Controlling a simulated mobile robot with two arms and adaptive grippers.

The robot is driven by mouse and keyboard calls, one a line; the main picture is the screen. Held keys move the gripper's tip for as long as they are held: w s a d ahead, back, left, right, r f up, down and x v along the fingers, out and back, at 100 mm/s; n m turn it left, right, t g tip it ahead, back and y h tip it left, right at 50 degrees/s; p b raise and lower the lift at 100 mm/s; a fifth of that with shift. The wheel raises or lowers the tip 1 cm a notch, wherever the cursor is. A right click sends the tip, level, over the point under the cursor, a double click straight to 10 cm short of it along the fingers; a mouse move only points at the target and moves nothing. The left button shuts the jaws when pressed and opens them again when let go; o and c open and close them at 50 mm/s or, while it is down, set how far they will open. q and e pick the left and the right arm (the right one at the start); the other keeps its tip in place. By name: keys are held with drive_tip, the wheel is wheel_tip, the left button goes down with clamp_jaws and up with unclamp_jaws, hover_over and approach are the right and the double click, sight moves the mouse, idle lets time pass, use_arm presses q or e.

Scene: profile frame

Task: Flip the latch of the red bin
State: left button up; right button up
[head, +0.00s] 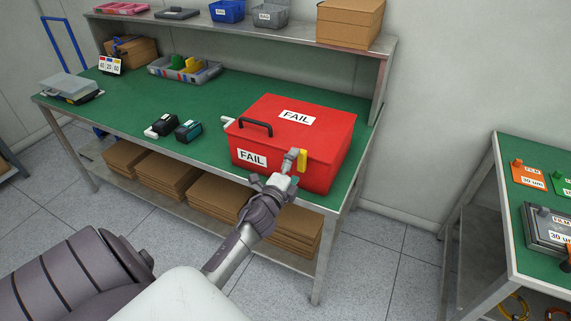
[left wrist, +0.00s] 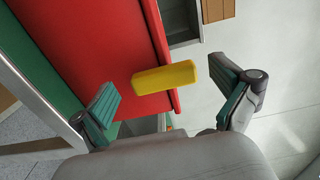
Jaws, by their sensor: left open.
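The red bin (head: 325,133) stands closed on the green workbench, with FAIL labels on its lid and front and a dark handle. Its yellow latch (head: 303,161) is on the front face near the right. My left gripper (head: 289,163) is open in front of the latch, partly covering it in the head view. In the left wrist view the yellow latch (left wrist: 165,77) sticks out from the red bin (left wrist: 90,50) between the open fingers of my left gripper (left wrist: 162,84). My right gripper is not in view.
Two dark battery-like devices (head: 188,131) lie left of the bin on the green workbench (head: 125,110). A grey tray (head: 160,69) of colourful parts sits farther back. An upper shelf (head: 285,32) holds blue and grey bins and a cardboard box. Another green table (head: 510,220) stands at right.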

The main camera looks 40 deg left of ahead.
use_arm(q)
drive_tip(key=v, duration=1)
drive_tip(key=s+d+f+n+g+h, duration=0.1)
drive_tip(key=s+d+f+n+g, duration=0.15)
drive_tip(key=f, duration=0.75)
drive_tip(key=s+d+f+n+g, duration=0.2)
drive_tip(key=s+f+g, duration=0.15)
drive_tip(key=f, duration=0.75)
drive_tip(key=s+d+f+n+g+h, duration=0.1)
drive_tip(key=s+d+f+n+g, duration=0.15)
drive_tip(key=f, duration=0.75)
drive_tip(key=s+d+f+n+g, duration=0.2)
drive_tip(key=s+f, duration=0.4)
drive_tip(key=s, duration=0.4)
drive_tip(key=s+d+f+n+g+h, duration=0.1)
drive_tip(key=s+d+f+n+g, duration=0.1)
drive_tip(key=s+f, duration=0.5)
drive_tip(key=s+d+f+n+g+h, duration=0.1)
drive_tip(key=s+d+f+g, duration=0.2)
drive_tip(key=s, duration=1.1)
wheel_tip(320, 180, down, 3)
drive_tip(key=shift+s+d+f+n+g, duration=0.25)
drive_tip(key=shift+d+n+g, duration=0.15)
drive_tip(key=shift+g, duration=0.15)
